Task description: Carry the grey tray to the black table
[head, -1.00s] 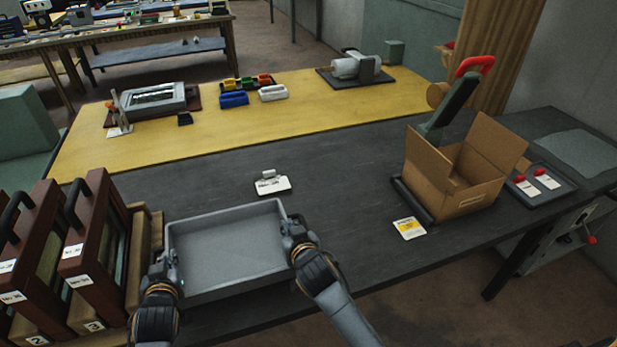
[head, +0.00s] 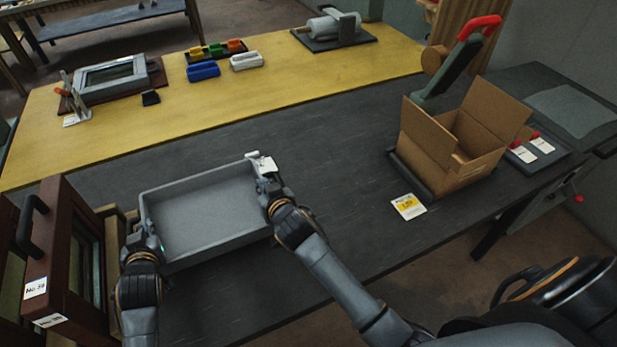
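The grey tray (head: 205,212) is a shallow, empty rectangular box, seen from above in the head view. It is over the near left part of the black table (head: 335,165). I cannot tell whether its underside touches the tabletop. My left gripper (head: 147,246) is shut on the tray's left end. My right gripper (head: 267,187) is shut on its right end. The fingers are partly hidden by the hands and the tray walls.
Dark red framed cases (head: 65,260) stand close to the left of the tray. An open cardboard box (head: 450,145) and a yellow-white card (head: 408,206) are on the right. The table's middle is clear.

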